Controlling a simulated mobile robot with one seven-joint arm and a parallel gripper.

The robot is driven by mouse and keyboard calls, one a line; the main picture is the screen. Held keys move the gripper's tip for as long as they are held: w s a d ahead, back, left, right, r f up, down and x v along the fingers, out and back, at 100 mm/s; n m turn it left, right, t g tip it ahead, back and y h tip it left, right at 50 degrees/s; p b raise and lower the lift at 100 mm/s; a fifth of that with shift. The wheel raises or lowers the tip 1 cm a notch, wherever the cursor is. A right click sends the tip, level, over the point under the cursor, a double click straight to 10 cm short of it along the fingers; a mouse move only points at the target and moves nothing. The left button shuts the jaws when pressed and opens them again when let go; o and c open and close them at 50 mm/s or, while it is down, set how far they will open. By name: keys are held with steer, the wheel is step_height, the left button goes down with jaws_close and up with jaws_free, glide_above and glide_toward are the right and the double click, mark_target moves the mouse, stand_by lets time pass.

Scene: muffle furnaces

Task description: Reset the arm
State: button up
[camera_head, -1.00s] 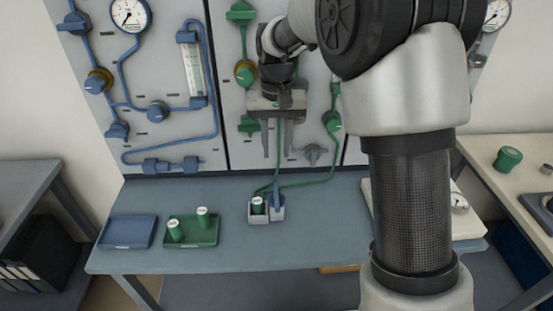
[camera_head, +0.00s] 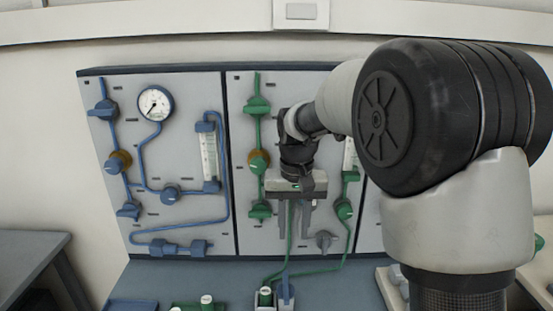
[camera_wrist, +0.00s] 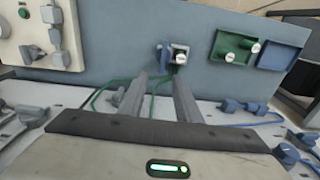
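My gripper (camera_head: 292,232) hangs with its fingers pointing down in front of the green-piped panel (camera_head: 265,100) in the head view. Its two fingers are apart with nothing between them. In the wrist view my gripper (camera_wrist: 165,80) also shows two spread, empty fingers over the panel and bench. My arm is bent and fills the right side of the head view.
A blue-piped panel (camera_head: 180,215) with a gauge (camera_head: 156,103) stands at left. On the bench (camera_wrist: 120,55) are a small holder (camera_wrist: 181,50), a green tray (camera_wrist: 224,41) with green-sided cylinders, and a blue tray (camera_wrist: 281,55). Green tubes run to the holder.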

steer(key=s+d+r+t, duration=0.3)
steer(key=s+d+r, duration=0.3)
steer(key=s+r, duration=0.5)
steer(key=s+d+f+t, duration=0.2)
steer(key=s+d+f, duration=0.1)
steer(key=s, duration=1)
step_height(320, 180, up, 14)
steer(key=p, duration=1.4)
steer(key=shift+d+f, duration=0.15)
